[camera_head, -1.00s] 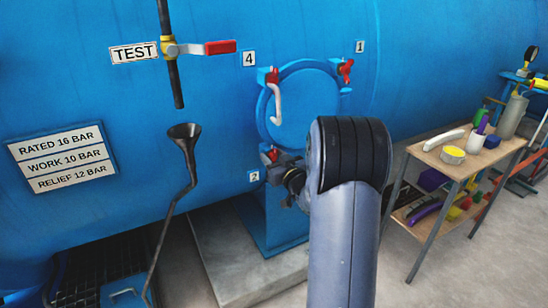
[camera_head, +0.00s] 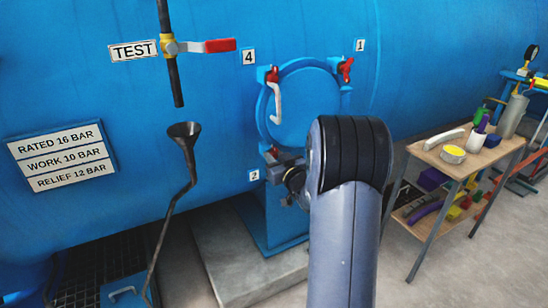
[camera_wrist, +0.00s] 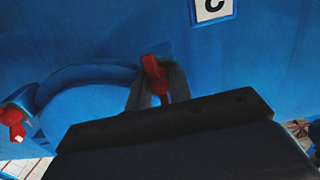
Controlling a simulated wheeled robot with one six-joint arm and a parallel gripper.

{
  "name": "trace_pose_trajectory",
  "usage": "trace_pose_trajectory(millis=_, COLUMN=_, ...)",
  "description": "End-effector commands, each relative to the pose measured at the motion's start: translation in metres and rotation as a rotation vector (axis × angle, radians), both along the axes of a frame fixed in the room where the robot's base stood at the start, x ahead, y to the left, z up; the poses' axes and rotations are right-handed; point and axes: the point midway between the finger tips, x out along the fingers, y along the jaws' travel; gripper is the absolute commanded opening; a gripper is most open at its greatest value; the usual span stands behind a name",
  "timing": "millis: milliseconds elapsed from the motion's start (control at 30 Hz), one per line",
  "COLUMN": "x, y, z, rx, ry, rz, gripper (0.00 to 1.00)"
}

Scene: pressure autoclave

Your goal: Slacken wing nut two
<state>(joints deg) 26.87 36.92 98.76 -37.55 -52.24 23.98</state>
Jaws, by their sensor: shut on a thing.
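Wing nut two is red and sits at the lower left of the round blue door (camera_head: 303,105), beside the label 2 (camera_head: 254,175). In the wrist view, wing nut two (camera_wrist: 154,68) stands between the two dark fingers of my gripper (camera_wrist: 158,88), which is shut on it. In the head view, my gripper (camera_head: 279,166) is at the door's lower-left edge and mostly covers the nut. My arm hides the door's lower right. The label shows upside down and cut off in the wrist view (camera_wrist: 213,8).
Another red wing nut (camera_head: 346,69) is by label 1 and one (camera_head: 271,75) by label 4. A pale curved handle (camera_head: 276,103) hangs at the door's left. A funnel (camera_head: 184,131) with a bent pipe stands left. A wooden trolley (camera_head: 470,160) holds several items at right.

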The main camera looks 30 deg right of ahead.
Motion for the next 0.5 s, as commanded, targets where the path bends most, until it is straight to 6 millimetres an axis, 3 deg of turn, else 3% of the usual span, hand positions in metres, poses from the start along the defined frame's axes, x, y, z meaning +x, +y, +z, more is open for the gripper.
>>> trace_pose_trajectory(millis=500, x=0.0003, y=0.0002, z=-0.0058, rx=-0.356, ry=-0.016, rz=0.000, gripper=0.00)
